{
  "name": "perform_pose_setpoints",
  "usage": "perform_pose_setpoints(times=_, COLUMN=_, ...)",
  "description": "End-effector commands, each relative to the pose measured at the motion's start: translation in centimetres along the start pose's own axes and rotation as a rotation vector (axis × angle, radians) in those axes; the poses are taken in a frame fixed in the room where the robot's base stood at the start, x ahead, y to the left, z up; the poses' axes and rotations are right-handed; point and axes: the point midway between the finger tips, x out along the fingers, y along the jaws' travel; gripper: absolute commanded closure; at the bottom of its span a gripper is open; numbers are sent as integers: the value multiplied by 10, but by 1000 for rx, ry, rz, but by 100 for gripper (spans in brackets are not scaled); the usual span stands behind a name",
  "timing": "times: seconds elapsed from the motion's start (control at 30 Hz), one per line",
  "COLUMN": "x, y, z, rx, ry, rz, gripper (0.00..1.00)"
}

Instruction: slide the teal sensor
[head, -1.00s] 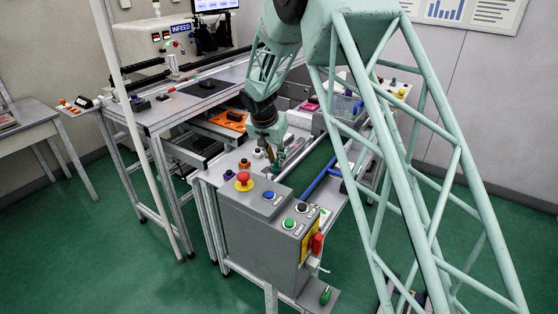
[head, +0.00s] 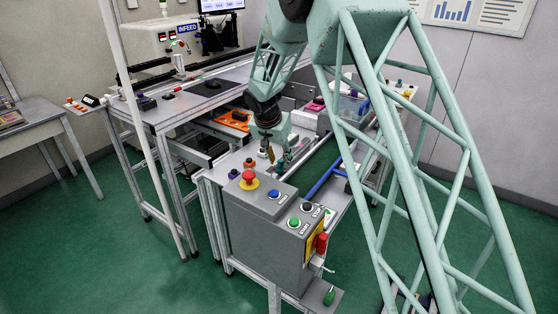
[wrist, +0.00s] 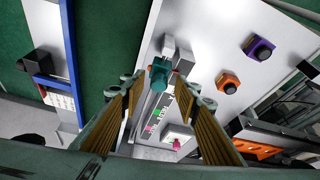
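The teal sensor (wrist: 160,74) sits on a narrow rail with a printed scale on the light table plate (wrist: 205,35). In the wrist view it lies between and just beyond the fingertips of my gripper (wrist: 161,90). The fingers are spread apart, one on each side of it, and no contact shows. In the head view my gripper (head: 268,148) points down over the table, and the sensor is hard to make out there. An orange sensor (wrist: 228,83) and a purple sensor (wrist: 260,48) stand to the right in the wrist view, apart from the rail.
A grey control box (head: 268,232) with a red emergency button (head: 248,178) stands at the near side of the table. A blue rail (wrist: 56,92) runs at left in the wrist view. A pink part (wrist: 177,144) lies near the rail. An orange tray (head: 235,120) is behind.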

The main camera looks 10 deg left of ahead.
Motion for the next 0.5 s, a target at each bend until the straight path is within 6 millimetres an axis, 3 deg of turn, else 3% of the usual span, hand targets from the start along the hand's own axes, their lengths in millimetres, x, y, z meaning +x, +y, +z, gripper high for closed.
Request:
perform_pose_setpoints(times=0.27, x=-6, y=0, z=-1, rx=0, ry=1, rz=-1, gripper=71)
perform_pose_setpoints(times=0.5, x=-24, y=0, z=0, rx=1, ry=1, rz=-2, gripper=71)
